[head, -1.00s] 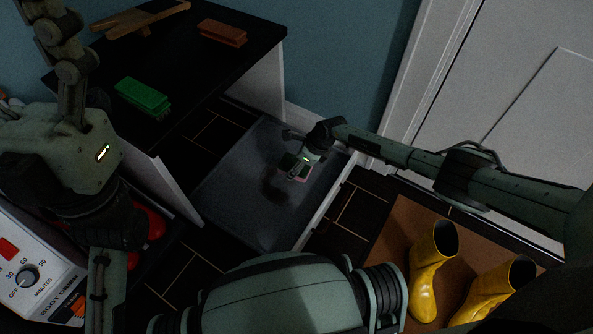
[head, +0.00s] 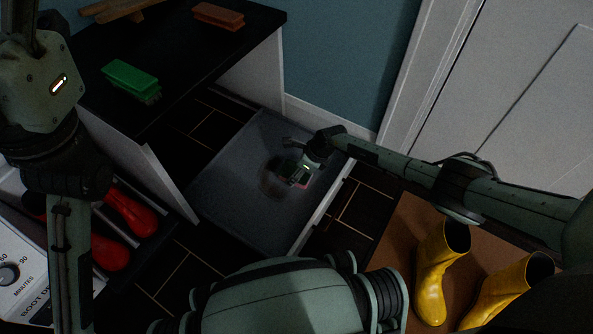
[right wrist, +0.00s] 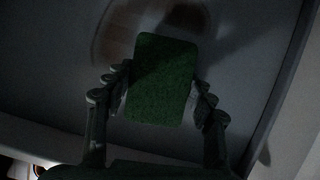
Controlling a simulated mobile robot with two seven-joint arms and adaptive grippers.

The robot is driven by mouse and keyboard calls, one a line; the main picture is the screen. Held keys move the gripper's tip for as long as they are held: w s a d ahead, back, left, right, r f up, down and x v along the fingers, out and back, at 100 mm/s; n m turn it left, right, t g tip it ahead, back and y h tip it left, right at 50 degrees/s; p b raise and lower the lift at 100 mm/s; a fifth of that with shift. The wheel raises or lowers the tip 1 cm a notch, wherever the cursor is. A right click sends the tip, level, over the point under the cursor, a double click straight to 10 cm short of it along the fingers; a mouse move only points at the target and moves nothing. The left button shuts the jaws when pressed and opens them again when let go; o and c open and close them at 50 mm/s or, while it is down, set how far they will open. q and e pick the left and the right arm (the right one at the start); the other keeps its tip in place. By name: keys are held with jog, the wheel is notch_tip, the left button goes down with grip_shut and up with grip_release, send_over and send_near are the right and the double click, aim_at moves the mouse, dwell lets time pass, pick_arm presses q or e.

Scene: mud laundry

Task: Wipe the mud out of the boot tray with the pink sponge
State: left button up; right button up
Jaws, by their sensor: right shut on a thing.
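The boot tray (head: 232,205) is a grey, shallow tray on the dark floor beside the bench. My right gripper (head: 296,173) is low inside it, shut on the sponge (head: 304,183), with a little pink showing. In the right wrist view the sponge's green face (right wrist: 162,80) sits between the two fingers (right wrist: 160,105). A brownish mud patch (head: 270,183) lies just left of the sponge, and it also shows above the sponge in the right wrist view (right wrist: 112,35). Part of my left gripper (head: 42,75) shows at the upper left; its fingertips are out of frame.
A green-topped sponge or brush (head: 130,78) and an orange-brown brush (head: 218,16) lie on the black bench (head: 185,60). Yellow boots (head: 437,270) stand on a brown mat (head: 392,240) at right. Red items (head: 128,210) sit beside a white timer box (head: 22,265) at left.

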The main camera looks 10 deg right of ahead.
jog(key=shift+f, duration=1)
dwell(0.5)
